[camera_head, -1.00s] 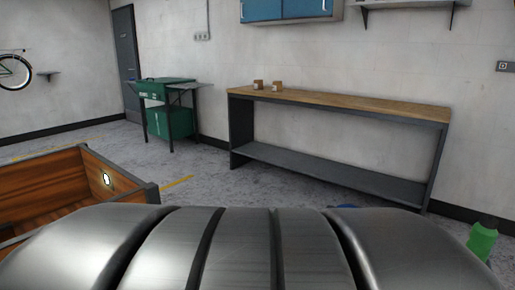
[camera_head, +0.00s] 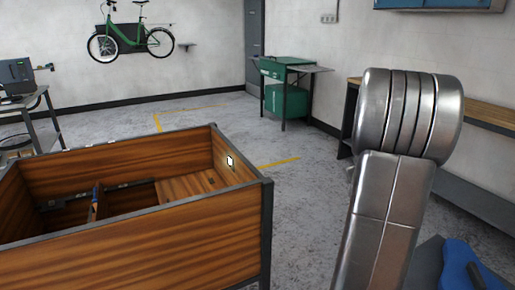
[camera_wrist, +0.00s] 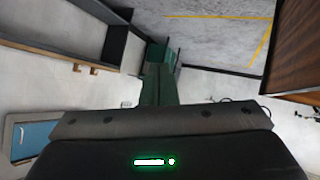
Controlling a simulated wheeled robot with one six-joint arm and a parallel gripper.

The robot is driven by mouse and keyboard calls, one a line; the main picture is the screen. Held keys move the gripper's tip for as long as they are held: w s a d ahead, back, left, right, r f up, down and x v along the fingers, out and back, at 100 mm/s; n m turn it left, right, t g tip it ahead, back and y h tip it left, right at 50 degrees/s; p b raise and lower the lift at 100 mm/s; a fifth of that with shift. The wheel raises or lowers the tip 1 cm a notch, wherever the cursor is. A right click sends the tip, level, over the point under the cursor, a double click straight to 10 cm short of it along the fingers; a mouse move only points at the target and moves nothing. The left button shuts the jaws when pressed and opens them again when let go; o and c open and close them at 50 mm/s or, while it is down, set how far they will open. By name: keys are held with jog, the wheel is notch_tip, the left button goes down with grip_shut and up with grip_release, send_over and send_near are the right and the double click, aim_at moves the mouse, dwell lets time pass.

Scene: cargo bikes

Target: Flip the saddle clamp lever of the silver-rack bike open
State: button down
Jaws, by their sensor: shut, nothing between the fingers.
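No silver-rack bike, saddle clamp or clamp lever can be made out in either current view. A large wooden cargo box (camera_head: 150,238) with dark metal edges fills the lower left of the head view; I cannot tell which bike it belongs to. My gripper (camera_wrist: 157,82) shows in the wrist view as dark fingers together at the centre, shut and empty, touching nothing. It is out of sight in the head view, where my metal arm stands upright right of centre.
A green bike (camera_head: 130,40) hangs on the back wall. A green tool cart (camera_head: 286,95) and a wood-topped workbench (camera_head: 492,115) stand along the walls. A blue object (camera_head: 458,262) lies low at right. Grey floor between box and cart is clear.

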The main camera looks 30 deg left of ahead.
jog(key=s+a+f+n+g+y+p, duration=0.1)
jog(key=a+f+n+g+y+p, duration=0.2)
jog(key=a, duration=0.5)
jog(key=a+f+n+g+y+p, duration=0.1)
jog(key=a+n+g+y+p, duration=0.2)
jog(key=a, duration=0.5)
jog(key=s+f+n+g+h+p, duration=0.3)
jog(key=s+f+n+g, duration=0.2)
jog(key=s+f+g, duration=0.4)
jog(key=s+g, duration=0.1)
jog(key=s, duration=0.2)
jog(key=shift+s+a+g+h+p, duration=0.35)
jog(key=shift+g+h, duration=0.05)
jog(key=shift+s, duration=0.1)
